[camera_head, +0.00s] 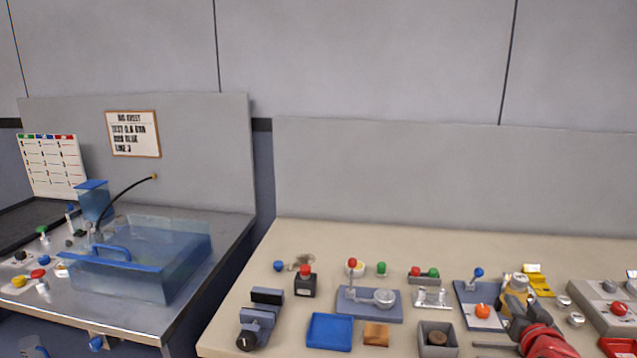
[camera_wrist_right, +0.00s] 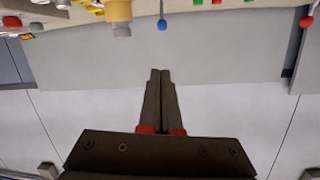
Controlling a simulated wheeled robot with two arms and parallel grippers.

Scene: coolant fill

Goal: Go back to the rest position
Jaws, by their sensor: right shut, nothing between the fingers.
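My right gripper (camera_head: 517,308) is at the lower right of the head view, over the right part of the beige bench (camera_head: 330,240), with the red part of its wrist behind it. In the right wrist view my right gripper (camera_wrist_right: 160,72) shows its two dark fingers together, with nothing between them. Whether its tips touch anything in the head view is hard to tell; it overlaps a yellow and grey fitting (camera_head: 518,283). My left gripper does not show in either view.
Several small fixtures stand along the bench: a blue tray (camera_head: 330,331), a grey-blue clamp (camera_head: 259,322), a lever plate (camera_head: 368,303) and a grey control box (camera_head: 612,303). A clear tank (camera_head: 130,275) sits on the left counter. The bench's back strip is mostly clear.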

